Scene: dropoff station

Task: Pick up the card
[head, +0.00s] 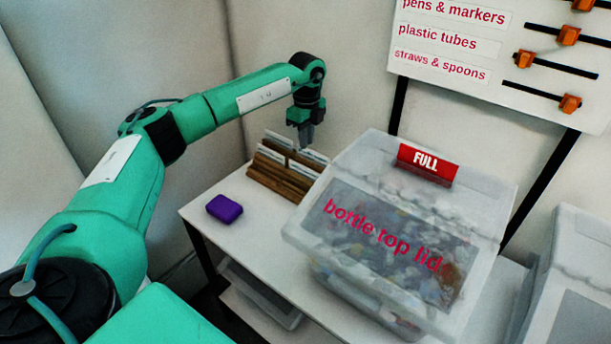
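Several white cards (306,161) stand upright in a slotted brown wooden holder (270,178) at the back of the white table. My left arm reaches in from the left, and my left gripper (306,143) points down just above the back of the cards. Its fingers look close together, but they are small and dark, and I cannot tell whether they are open, shut or touching a card. My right gripper is not in view.
A purple block (224,208) lies on the white table (262,236) left of the holder. A sign board (480,50) with orange sliders is behind.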

